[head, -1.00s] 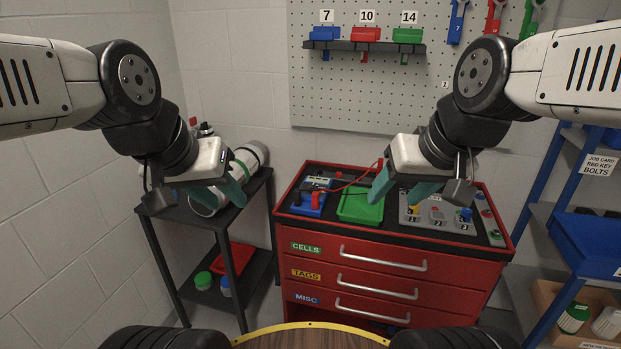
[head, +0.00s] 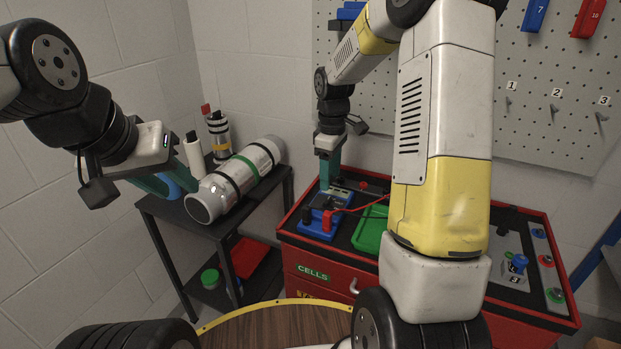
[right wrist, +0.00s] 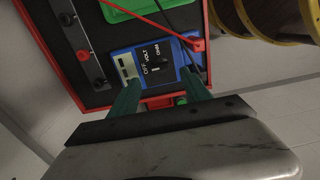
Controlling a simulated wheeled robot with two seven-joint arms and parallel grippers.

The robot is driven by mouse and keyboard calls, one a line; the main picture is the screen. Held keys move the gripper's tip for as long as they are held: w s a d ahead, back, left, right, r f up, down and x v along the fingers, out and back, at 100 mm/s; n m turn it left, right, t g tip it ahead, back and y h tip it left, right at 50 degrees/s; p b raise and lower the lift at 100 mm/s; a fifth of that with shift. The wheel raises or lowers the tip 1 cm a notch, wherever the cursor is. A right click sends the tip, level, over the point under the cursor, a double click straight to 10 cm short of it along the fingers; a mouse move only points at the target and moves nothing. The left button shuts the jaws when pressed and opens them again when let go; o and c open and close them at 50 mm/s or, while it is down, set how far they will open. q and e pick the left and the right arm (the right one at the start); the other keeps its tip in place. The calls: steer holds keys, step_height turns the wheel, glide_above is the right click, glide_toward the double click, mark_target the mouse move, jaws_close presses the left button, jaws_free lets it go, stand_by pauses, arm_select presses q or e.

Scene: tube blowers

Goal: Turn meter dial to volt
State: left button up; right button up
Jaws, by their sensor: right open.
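The blue meter (head: 318,222) lies at the left end of the red cabinet's top. In the right wrist view the meter (right wrist: 137,65) shows a black dial face with OFF, VOLT and OHM labels. I cannot tell which label the dial points to. My right gripper (head: 327,188) is just above the meter, pointing down. In the right wrist view its teal fingers (right wrist: 160,92) are apart, one on each side of the meter's near part, with nothing clearly held.
A green tray (head: 368,232) lies right of the meter, partly hidden by my right arm. Red and black leads run from the meter. A switch box (head: 515,266) is at the cabinet's right. A metal cylinder (head: 240,178) lies on the black shelf (head: 178,212). A pegboard (head: 545,60) stands behind.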

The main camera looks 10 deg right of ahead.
mark_target(328, 201)
step_height(328, 201, down, 8)
steer(key=shift+r, duration=0.1)
stand_by(0.4)
steer(key=shift+c, duration=0.3)
jaws_close()
steer(key=shift+m, duration=0.4)
steer(key=m, duration=0.3)
steer(key=shift+m, duration=0.3)
steer(key=shift+s+a+m, duration=0.1)
steer(key=shift+m, duration=2.1)
